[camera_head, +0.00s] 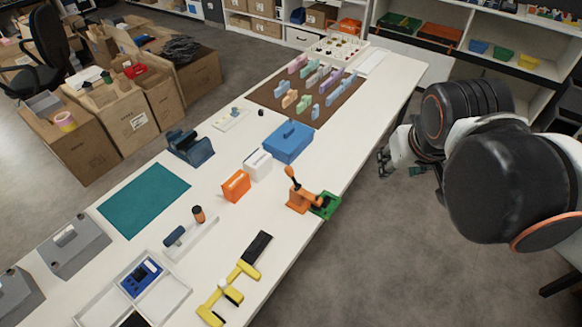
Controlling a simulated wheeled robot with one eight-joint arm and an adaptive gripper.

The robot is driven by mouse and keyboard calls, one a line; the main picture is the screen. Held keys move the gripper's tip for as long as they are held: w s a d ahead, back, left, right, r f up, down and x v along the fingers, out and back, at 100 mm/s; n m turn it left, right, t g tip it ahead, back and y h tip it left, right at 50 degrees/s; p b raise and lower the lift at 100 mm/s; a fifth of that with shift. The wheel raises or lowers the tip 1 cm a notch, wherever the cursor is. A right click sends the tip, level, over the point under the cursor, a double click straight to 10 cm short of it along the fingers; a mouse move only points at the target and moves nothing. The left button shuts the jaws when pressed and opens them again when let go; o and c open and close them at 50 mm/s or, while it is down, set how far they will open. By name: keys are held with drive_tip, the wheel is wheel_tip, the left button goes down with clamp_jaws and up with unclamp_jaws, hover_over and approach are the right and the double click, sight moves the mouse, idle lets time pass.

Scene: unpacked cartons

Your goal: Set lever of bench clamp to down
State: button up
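What looks like the bench clamp (299,200) is an orange body near the right edge of the long white table. Its lever (290,178) stands up, tilted to the upper left, with an orange knob end. A green plate with a dark block (325,204) sits against its right side. My gripper (384,162) is small and dark, beyond the table's right edge, up and to the right of the clamp and well apart from it. I see nothing held in it, but its fingers are too small to tell open from shut.
An orange box (236,186), a white box (258,164) and a blue case (288,141) stand left of and behind the clamp. A yellow tool (228,291) lies nearer the front. The table strip right of the blue case is clear. Open floor (385,240) lies right of the table.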

drive_tip(key=w+a+r+n+g+p, duration=0.2)
drive_tip(key=w, duration=0.6)
drive_tip(key=n+g+p, duration=0.2)
drive_tip(key=n+g, duration=0.1)
drive_tip(key=n, duration=0.3)
approach(288, 168)
drive_tip(key=f+b, duration=0.1)
drive_tip(key=f, duration=0.2)
drive_tip(key=f+b, duration=0.1)
drive_tip(key=f, duration=0.3)
drive_tip(key=w+d+f+b, duration=0.1)
drive_tip(key=f+b, duration=0.1)
drive_tip(key=f, duration=0.1)
drive_tip(key=shift+d+f, duration=0.1)
drive_tip(key=shift+f, duration=0.2)
clamp_jaws()
